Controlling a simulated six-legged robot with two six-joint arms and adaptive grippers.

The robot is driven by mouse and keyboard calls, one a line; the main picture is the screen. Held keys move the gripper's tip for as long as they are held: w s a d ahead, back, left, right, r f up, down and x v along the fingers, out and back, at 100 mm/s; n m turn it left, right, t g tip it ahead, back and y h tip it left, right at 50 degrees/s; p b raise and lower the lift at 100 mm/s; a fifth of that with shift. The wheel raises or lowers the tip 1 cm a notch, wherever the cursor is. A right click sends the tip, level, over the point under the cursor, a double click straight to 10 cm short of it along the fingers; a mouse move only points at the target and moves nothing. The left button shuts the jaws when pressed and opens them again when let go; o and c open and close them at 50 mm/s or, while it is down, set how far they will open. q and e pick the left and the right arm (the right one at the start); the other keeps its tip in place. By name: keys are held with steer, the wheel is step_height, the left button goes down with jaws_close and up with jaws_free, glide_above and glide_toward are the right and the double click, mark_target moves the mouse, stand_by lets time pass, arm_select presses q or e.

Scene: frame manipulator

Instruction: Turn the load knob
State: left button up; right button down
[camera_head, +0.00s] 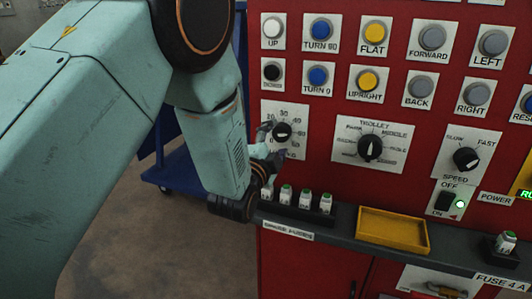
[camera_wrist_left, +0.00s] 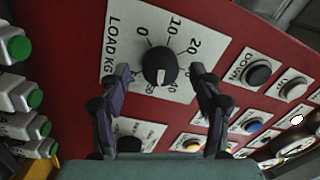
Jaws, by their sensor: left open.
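The load knob (camera_head: 282,131) is a round black knob on a white dial plate at the left of the red panel. In the left wrist view the load knob (camera_wrist_left: 158,62) sits on its plate marked LOAD KG. My left gripper (camera_head: 270,144) is at the dial, partly hidden by my own arm. In the left wrist view the left gripper (camera_wrist_left: 161,74) is open, with one finger on each side of the knob. Gaps show between the fingers and the knob, so I see no grip. My right gripper is not in view.
The trolley knob (camera_head: 370,148) and speed knob (camera_head: 466,159) are to the right. Several push buttons, including the yellow FLAT button (camera_head: 374,33), fill the panel above. Below, a ledge carries green-topped fuses (camera_head: 306,199) and a yellow tray (camera_head: 392,229). A blue cart (camera_head: 172,172) stands behind.

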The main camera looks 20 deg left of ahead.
arm_select(q)
steer(key=s, duration=1)
steer(key=shift+s+a+f, duration=0.15)
steer(key=shift+s, duration=0.2)
steer(key=s+a+f+n+g, duration=0.1)
steer(key=s+f+n+g, duration=0.4)
steer(key=f, duration=0.5)
steer(key=s+a+f+n+g, duration=0.1)
steer(key=s+f+n+g, duration=0.35)
steer(key=f, duration=0.55)
steer(key=s+f+n+g, duration=0.1)
steer(key=s+f+g, duration=0.2)
steer(key=s+f, duration=0.2)
steer(key=s+f+n+g, duration=0.2)
steer(key=s+f, duration=0.3)
steer(key=s, duration=0.7)
steer(key=s+a+f+n+g, duration=0.1)
steer(key=s+f+g, duration=0.3)
steer(key=s, duration=0.4)
steer(key=shift+s+f+n, duration=0.4)
steer(key=shift+f+n, duration=0.1)
steer(key=shift+n, duration=0.05)
